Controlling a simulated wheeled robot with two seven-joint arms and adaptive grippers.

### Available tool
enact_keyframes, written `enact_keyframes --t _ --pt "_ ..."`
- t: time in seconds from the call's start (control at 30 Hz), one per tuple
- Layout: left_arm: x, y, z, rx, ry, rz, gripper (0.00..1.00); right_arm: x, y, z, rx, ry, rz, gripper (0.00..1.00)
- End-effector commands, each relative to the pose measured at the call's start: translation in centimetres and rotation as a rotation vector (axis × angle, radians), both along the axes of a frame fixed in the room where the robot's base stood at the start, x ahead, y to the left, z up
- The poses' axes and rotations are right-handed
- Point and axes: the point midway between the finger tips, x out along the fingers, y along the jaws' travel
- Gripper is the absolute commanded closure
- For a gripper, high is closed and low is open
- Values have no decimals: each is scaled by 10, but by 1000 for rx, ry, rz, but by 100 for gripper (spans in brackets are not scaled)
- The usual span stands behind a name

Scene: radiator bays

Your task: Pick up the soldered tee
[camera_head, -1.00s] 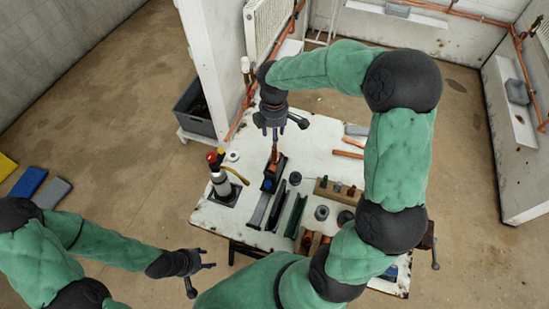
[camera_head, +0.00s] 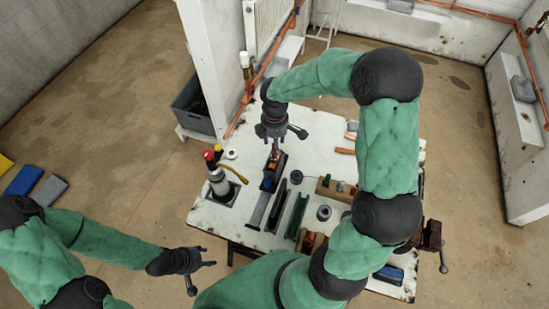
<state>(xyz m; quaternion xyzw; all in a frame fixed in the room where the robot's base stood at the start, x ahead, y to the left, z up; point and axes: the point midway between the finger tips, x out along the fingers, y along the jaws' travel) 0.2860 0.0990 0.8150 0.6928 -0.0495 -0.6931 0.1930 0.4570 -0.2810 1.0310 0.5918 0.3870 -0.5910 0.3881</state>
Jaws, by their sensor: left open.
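A small copper-coloured piece (camera_head: 275,155), which looks like the soldered tee, stands upright in a dark holder (camera_head: 279,167) on the white worktable (camera_head: 225,217). My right gripper (camera_head: 274,142) points down right above the copper piece. Its fingers are small and dark here, and I cannot tell whether they touch the piece or how wide they stand. My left gripper (camera_head: 208,264) is open and empty, off the table's front left side and well away from the copper piece.
A torch-like tool with a red knob (camera_head: 218,180) stands left of the holder. Dark and green rails (camera_head: 296,215), a wooden block (camera_head: 330,188) and a vise (camera_head: 431,236) occupy the table. A grey crate (camera_head: 194,107) sits behind, beside a white wall end.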

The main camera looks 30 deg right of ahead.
Motion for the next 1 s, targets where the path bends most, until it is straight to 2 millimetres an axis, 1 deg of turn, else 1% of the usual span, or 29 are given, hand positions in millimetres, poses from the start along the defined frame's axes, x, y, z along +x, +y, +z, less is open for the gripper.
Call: enact_keyframes --t 0.03,0.1,0.23,0.33,0.5,0.53,0.57,0.6,0.7,1.0 --pt "0 0 -2 0 0 0 49 -2 0 -9 1 4 0 52" --pt "0 0 -4 0 0 0 49 -3 1 -20 1 6 0 52" --pt "0 0 -6 0 0 0 49 -3 0 -37 2 4 0 52" --pt "0 0 -7 0 0 0 49 -2 0 -42 2 1 0 52" --pt "0 0 -6 0 0 0 49 -2 0 -42 1 1 0 52" --pt "0 0 -6 0 0 0 49 -2 0 -42 1 1 0 54" --pt "0 0 -6 0 0 0 49 -2 0 -42 1 1 0 63" --pt "0 0 -6 0 0 0 49 -2 0 -42 1 1 0 74" --pt "0 0 -6 0 0 0 49 -2 0 -42 1 1 0 100" --pt "0 0 -6 0 0 0 49 -2 0 -41 1 1 0 100"
